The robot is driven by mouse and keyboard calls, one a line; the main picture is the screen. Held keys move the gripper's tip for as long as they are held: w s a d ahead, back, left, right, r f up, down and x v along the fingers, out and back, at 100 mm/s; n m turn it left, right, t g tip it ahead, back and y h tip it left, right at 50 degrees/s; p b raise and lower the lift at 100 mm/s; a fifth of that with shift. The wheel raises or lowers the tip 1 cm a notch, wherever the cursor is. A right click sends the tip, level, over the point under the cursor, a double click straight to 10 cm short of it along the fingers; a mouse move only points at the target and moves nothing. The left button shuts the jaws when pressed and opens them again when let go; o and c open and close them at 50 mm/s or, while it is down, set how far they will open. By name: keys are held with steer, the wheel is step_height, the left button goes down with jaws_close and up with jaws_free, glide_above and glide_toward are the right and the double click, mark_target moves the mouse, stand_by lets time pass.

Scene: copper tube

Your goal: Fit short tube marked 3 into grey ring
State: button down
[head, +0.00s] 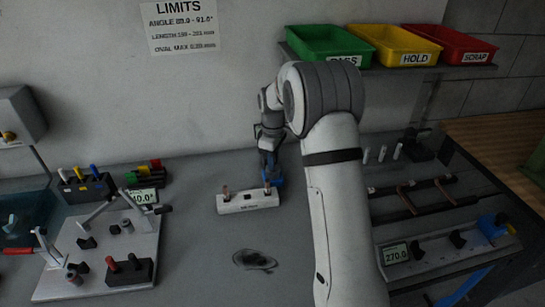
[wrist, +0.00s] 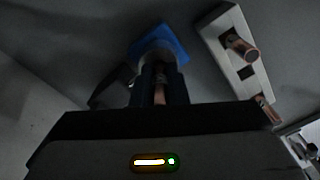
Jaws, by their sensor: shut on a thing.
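My gripper (head: 268,165) is shut on a short copper tube (wrist: 159,92), which shows between the dark fingers in the wrist view. No number on the tube is readable. A blue piece (wrist: 172,40) with a pale grey rounded part (wrist: 153,52) lies just beyond the fingertips. The blue piece also shows at my gripper in the head view (head: 279,181). I cannot tell whether the tube touches the grey part, or whether that part is the grey ring. A white block (head: 248,204) beside my gripper holds upright copper tubes, one at its left end (head: 226,190) and another at its right end.
A pale fixture board (head: 95,258) with clamps stands at the left, with a rack of coloured handles (head: 85,186) behind it. A dark patch (head: 255,260) lies on the bench front. Long copper tubing (head: 420,190) and a gauge rail (head: 445,248) are at right. Bins (head: 328,45) sit on a shelf.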

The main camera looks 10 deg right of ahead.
steer(key=shift+w+f, duration=0.1)
steer(key=shift+w, duration=0.05)
steer(key=c, duration=1.6)
jaws_free()
steer(key=shift+a+r, duration=0.1)
steer(key=shift+r, duration=0.15)
steer(key=shift+o, duration=1)
